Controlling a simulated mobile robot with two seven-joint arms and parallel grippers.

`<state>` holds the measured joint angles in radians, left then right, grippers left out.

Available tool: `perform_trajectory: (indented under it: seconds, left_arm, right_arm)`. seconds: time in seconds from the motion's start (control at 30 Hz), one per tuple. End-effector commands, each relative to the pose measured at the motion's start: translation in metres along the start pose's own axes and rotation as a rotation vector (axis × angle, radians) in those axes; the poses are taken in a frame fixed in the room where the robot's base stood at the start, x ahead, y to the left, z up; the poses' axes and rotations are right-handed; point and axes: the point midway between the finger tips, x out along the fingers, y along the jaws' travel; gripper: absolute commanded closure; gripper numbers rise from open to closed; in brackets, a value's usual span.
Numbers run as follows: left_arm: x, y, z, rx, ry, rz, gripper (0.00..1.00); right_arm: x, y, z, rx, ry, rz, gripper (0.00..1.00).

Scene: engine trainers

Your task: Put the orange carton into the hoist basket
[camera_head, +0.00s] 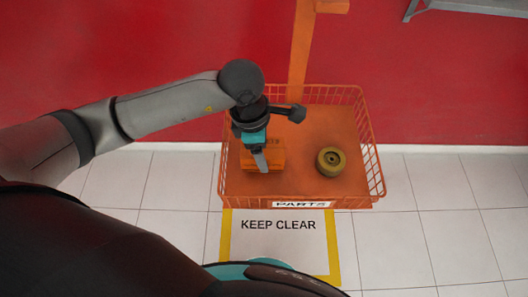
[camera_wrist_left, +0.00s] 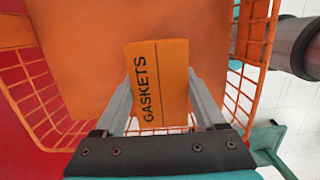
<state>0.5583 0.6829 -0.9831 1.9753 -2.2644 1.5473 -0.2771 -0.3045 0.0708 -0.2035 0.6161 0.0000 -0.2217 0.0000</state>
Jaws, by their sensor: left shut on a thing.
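The orange carton (camera_wrist_left: 160,82), marked GASKETS, is between the two fingers of my left gripper (camera_wrist_left: 160,105) in the left wrist view. The gripper is shut on it. In the head view the carton (camera_head: 270,155) shows partly behind my left gripper (camera_head: 260,158). The orange wire hoist basket (camera_head: 232,183), with a PARTS label on its front, lies below the gripper. The carton is over the left part of the basket floor; whether it touches the floor I cannot tell. My right gripper is not in view.
A round olive-yellow wheel-like part (camera_head: 331,161) lies in the right part of the basket. An orange post (camera_head: 300,50) rises behind the basket. A KEEP CLEAR floor sign (camera_head: 280,242) is in front. White tiles (camera_head: 440,220) to the right are bare.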

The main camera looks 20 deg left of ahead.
Motion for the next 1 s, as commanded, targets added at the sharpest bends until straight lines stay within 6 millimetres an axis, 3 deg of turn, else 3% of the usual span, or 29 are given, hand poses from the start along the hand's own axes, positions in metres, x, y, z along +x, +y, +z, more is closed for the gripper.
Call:
perform_trajectory:
  seconds: [0.1, 0.47, 0.5, 0.73, 1.0]
  left_arm:
    - [0.017, -0.001, -0.002, 0.001, -0.001, -0.001, 1.00]
    - [0.021, 0.000, -0.003, 0.002, -0.002, 0.001, 1.00]
    - [0.021, 0.000, -0.003, 0.001, -0.001, 0.000, 0.26]
    - [0.020, 0.000, -0.003, 0.001, 0.000, 0.000, 0.00]
    - [0.019, 0.000, -0.003, 0.001, 0.000, -0.001, 0.00]
  right_arm:
    - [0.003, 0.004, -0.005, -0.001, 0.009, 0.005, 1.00]
    - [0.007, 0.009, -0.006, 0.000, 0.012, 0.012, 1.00]
    - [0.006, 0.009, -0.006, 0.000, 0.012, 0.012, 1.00]
    - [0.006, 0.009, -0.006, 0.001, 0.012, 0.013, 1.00]
    - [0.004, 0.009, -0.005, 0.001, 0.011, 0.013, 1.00]
